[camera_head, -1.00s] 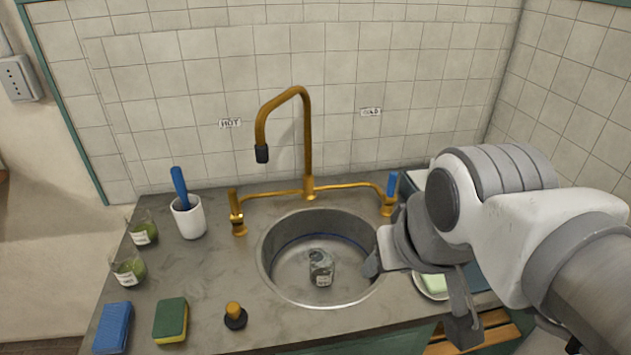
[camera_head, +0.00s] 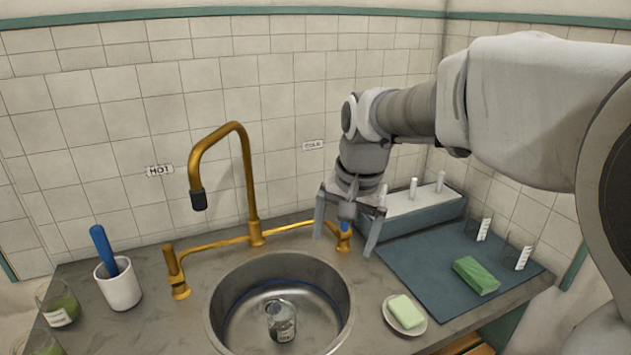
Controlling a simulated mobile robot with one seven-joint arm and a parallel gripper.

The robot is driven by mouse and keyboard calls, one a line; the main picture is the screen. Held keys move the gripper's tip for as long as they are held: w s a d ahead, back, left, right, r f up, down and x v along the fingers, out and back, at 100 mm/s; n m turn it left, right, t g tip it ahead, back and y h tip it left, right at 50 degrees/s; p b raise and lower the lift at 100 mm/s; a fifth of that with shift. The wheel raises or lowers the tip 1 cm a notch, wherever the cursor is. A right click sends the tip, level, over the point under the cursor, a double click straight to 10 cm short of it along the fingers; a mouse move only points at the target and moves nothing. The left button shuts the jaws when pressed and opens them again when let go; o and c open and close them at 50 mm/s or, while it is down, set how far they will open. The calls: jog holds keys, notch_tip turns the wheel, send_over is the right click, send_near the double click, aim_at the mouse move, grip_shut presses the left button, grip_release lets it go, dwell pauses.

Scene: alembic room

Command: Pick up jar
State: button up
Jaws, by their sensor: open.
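A small clear glass jar (camera_head: 281,321) with a pale label stands inside the round steel sink (camera_head: 222,304), near the middle of its bottom. My gripper (camera_head: 345,245) is open and points down. It hangs above and to the right of the sink's far rim, in front of the cold tap handle, apart from the jar. Other glass jars with green contents (camera_head: 58,305) stand at the left edge of the counter, one cut off by the frame.
A brass faucet (camera_head: 248,190) arches behind the sink. A white cup with a blue-handled brush (camera_head: 118,287) stands left. To the right are a soap dish (camera_head: 405,316), a blue mat (camera_head: 425,285) with a green sponge (camera_head: 475,275) and glasses, and a grey rack (camera_head: 425,212).

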jog(key=w+a+f+m+g+b, duration=0.1)
jog(key=w+a+f+b, duration=0.1)
jog(key=w+a+f, duration=0.6)
jog(key=m+g+h+b, duration=0.1)
jog(key=m+b, duration=0.1)
send_over(279, 306)
jog(key=s+d, duration=0.1)
jog(key=s, duration=0.2)
notch_tip(279, 306, down, 10)
jog(key=f, duration=0.1)
notch_tip(279, 306, down, 11)
jog(key=shift+a+f+b, duration=0.15)
jog(key=shift+b, duration=0.75)
jog(key=shift+w+f+b, duration=0.1)
jog(key=shift+f+b, duration=0.5)
jog(key=shift+f, duration=2.45)
jog(key=shift+r, duration=0.1)
grip_shut()
